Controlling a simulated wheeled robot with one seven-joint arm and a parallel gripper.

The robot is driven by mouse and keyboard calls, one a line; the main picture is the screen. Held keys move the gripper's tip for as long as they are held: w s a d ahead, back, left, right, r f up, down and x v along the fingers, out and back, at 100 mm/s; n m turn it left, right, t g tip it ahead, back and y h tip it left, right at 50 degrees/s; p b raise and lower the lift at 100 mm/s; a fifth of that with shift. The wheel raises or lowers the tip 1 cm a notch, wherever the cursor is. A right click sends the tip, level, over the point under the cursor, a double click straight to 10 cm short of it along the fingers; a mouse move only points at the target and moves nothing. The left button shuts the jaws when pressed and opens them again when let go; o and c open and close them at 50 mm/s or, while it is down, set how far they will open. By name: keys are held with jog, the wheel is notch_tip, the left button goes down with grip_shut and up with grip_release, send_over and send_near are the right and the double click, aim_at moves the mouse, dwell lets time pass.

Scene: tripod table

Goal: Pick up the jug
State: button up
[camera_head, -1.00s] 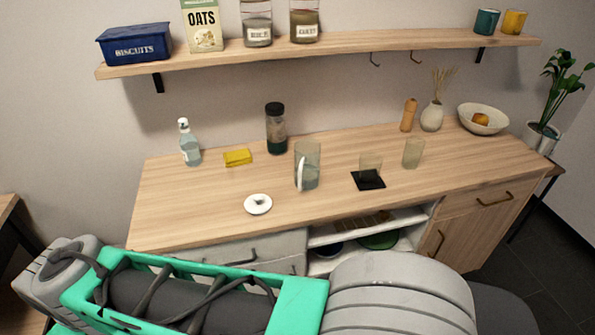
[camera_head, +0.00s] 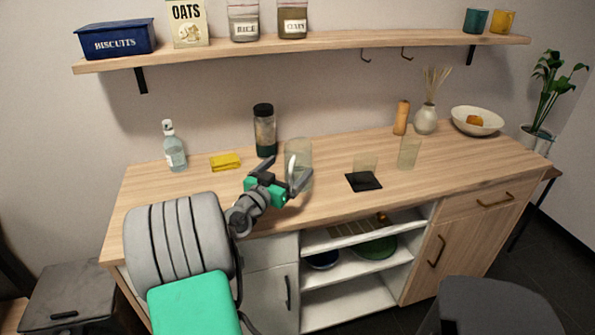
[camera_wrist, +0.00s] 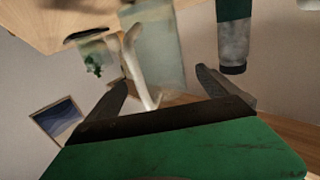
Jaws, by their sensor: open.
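The jug (camera_head: 301,152) is a clear greenish glass vessel with a white handle, upright on the wooden counter (camera_head: 330,196). My gripper (camera_head: 289,168) is open and empty just in front of the jug, overlapping its lower part in the head view.
A dark-capped bottle (camera_head: 264,132) stands behind the jug on its left. A yellow cloth (camera_head: 225,162) and a clear bottle (camera_head: 173,150) are further left. A black coaster (camera_head: 369,184) and two glasses are to the right. A shelf (camera_head: 340,43) runs above.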

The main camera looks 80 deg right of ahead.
jog(key=x, duration=0.3)
jog(key=shift+d, duration=0.3)
jog(key=shift+w+r, duration=0.1)
jog(key=c, duration=2)
